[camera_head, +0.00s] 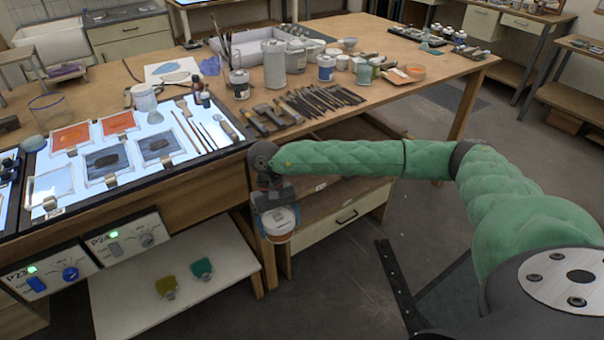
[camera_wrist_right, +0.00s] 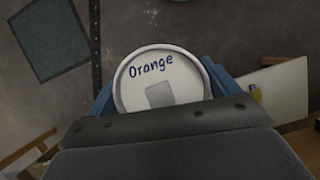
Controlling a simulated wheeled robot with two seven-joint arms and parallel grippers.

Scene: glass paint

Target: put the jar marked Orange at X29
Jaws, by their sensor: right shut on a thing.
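The jar marked Orange (camera_wrist_right: 150,72) fills the middle of the right wrist view. Its round pale lid carries the handwritten word "Orange" and a grey patch. My right gripper (camera_wrist_right: 162,92) is shut on it, with a blue finger on each side. In the head view the jar (camera_head: 280,221) hangs below my right wrist, in front of the bench's front edge and the drawer. It is held in the air, clear of the bench top. I cannot read a mark X29 in either view. My left gripper is not in view.
The wooden bench (camera_head: 410,90) holds lit panels with orange and dark glass pieces, brushes, tools and several jars. Control boxes marked P23 (camera_head: 40,275) and P24 (camera_head: 128,237) sit at its front left. A low white shelf (camera_head: 215,235) holds two small colored pieces. Open floor lies right.

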